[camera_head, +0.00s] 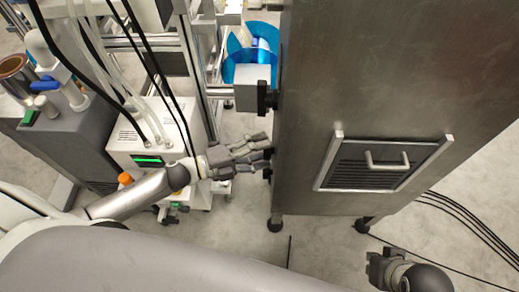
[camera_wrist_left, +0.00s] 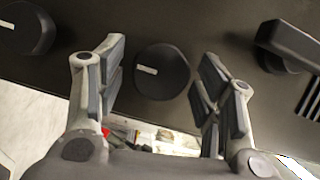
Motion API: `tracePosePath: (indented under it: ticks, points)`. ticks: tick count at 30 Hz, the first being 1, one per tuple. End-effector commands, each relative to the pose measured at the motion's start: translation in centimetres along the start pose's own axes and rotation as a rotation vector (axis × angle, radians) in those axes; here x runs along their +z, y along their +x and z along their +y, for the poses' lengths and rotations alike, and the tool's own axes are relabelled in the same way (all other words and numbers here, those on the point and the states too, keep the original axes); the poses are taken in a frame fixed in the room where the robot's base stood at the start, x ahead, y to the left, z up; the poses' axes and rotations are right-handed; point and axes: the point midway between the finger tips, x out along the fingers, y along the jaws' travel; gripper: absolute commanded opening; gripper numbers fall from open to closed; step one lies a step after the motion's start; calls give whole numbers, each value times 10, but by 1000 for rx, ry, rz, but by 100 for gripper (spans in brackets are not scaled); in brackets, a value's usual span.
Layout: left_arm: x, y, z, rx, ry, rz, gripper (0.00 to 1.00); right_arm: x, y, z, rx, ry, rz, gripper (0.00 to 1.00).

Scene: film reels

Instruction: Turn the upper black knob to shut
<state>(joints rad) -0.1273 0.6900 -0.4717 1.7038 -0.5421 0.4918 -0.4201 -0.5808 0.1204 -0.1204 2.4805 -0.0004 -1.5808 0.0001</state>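A round black knob (camera_wrist_left: 162,72) with a white mark sits on the dark panel in the left wrist view, between the two fingers of my left gripper (camera_wrist_left: 158,85). The fingers are apart on either side of it, with gaps visible. A second black knob (camera_wrist_left: 27,27) with a white mark is at the upper left of that view. I cannot tell which knob is the upper one. In the head view my left gripper (camera_head: 265,155) reaches the left side of the metal cabinet (camera_head: 400,80); the knobs are mostly hidden there. My right gripper (camera_head: 382,268) is at the lower right, its fingers unclear.
A black latch-like handle (camera_wrist_left: 288,45) sits right of the centre knob, near vent slots. A grey box (camera_head: 253,87) juts beside the cabinet above my left gripper. A white machine (camera_head: 150,140) with hoses stands left. Cables (camera_head: 470,235) lie on the floor right.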

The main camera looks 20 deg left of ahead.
Motion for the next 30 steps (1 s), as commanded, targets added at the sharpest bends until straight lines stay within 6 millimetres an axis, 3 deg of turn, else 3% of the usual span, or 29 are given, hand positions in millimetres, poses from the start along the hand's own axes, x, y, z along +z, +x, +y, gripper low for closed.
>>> tracePosePath:
  ticks: [10,14,30]
  points:
    - [1,-1,0,0,-1,-2,67,-1,0,0,0,1,3,0]
    - [1,-10,1,2,-2,-3,67,-1,0,0,0,1,2,0]
    - [0,-101,1,2,-3,-2,67,0,0,0,0,0,1,0]
